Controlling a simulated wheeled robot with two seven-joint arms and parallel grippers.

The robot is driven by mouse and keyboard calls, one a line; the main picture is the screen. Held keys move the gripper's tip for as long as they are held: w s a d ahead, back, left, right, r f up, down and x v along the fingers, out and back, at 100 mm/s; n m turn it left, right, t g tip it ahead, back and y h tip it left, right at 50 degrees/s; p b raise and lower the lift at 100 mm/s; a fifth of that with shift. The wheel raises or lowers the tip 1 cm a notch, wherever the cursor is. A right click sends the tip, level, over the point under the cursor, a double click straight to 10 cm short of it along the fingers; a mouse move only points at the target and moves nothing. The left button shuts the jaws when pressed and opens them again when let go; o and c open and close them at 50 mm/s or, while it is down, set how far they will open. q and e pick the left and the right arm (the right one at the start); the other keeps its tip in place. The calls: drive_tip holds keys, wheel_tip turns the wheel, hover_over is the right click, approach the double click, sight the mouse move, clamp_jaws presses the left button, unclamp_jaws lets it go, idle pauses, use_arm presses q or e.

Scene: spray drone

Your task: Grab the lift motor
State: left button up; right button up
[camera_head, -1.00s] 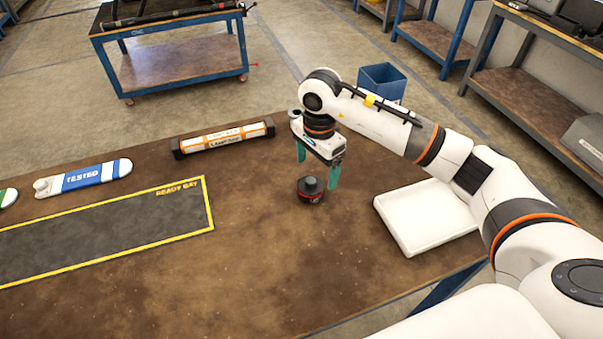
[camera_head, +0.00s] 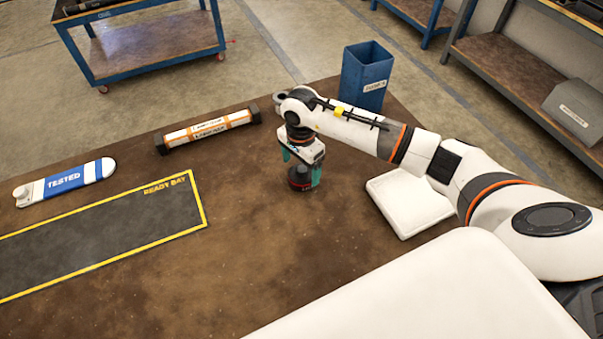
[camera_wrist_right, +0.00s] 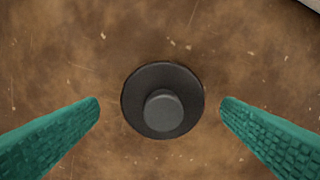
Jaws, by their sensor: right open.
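In the right wrist view the lift motor (camera_wrist_right: 162,100) shows from above as a dark disc with a raised cap. My right gripper (camera_head: 300,168) is directly over it, pointing down. Its green fingers are open, one on each side of the motor, with gaps between them and it in the wrist view. In the head view the gripper body hides the motor's top. My left gripper is not in view.
A white tray (camera_head: 408,207) lies right of the motor. A blue bin (camera_head: 366,75) stands behind. An orange-and-white bar (camera_head: 208,131) and a blue-and-white part marked TESTED (camera_head: 66,183) lie to the left, beside the yellow-edged ready bay (camera_head: 100,236). The table's front middle is clear.

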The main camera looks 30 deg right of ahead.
sight(302, 169)
drive_tip(key=shift+s+d+f, duration=0.1)
drive_tip(key=shift+s+f, duration=0.1)
drive_tip(key=shift+f, duration=0.95)
drive_tip(key=shift+w+f, duration=0.15)
drive_tip(key=shift+f, duration=0.2)
drive_tip(key=shift+c, duration=0.6)
drive_tip(key=shift+r, duration=0.1)
drive_tip(key=c, duration=1.3)
